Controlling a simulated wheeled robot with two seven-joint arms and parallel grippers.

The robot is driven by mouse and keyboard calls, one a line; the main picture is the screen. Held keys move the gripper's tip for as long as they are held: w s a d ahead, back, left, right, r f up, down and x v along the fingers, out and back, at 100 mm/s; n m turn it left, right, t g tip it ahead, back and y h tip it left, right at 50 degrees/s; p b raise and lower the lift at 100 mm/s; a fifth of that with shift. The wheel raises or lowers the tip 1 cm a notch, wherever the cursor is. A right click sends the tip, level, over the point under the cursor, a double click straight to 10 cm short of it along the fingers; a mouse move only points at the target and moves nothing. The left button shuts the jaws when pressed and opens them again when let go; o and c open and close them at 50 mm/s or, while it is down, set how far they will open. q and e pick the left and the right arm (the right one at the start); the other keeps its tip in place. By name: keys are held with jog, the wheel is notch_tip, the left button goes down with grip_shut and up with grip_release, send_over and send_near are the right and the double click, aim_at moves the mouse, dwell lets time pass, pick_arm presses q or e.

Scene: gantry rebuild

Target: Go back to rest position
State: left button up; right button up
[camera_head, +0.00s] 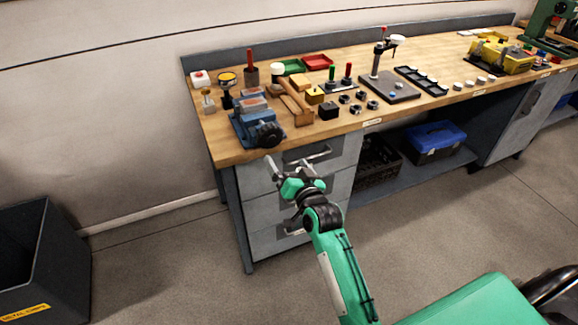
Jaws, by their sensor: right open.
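My right gripper (292,165) is at the end of the green arm, in front of the workbench drawers. It is open, and I see nothing between its fingers. It is below the level of the bench top (240,158), close to the front edge in the picture. The exact gap between the gripper and the drawer fronts is hard to tell. My left gripper is not in view.
A blue vise (250,120) stands at the bench's near left corner. Tools, small parts and trays cover the top. A drawer unit (262,208) is below. A dark metal-chips bin (65,255) stands at left. The floor between is clear.

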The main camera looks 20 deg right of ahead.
jog(key=s+a+f+n+g, duration=0.1)
jog(key=s+f+g, duration=0.1)
jog(key=f, duration=1)
jog(key=s+a+f+n+g, duration=0.1)
jog(key=s+a+f+g, duration=0.15)
jog(key=f, duration=0.95)
jog(key=s+f+n+g, duration=0.1)
jog(key=s+f+g, duration=0.1)
jog(key=s+f, duration=0.45)
jog(key=s+f+n+g, duration=0.15)
jog(key=s+f, duration=0.25)
jog(key=f, duration=0.6)
jog(key=s+d+f+n+g, duration=0.15)
jog(key=s+f+g, duration=0.35)
jog(key=s+f, duration=1.25)
jog(key=s+d+f+g, duration=0.2)
jog(key=s, duration=0.9)
jog(key=s+d+f+n+g, duration=0.1)
jog(key=s+d+f+g, duration=0.1)
jog(key=s, duration=1)
jog(key=shift+d+f+h, duration=0.3)
jog(key=shift+d+f, duration=0.25)
jog(key=shift+f, duration=0.2)
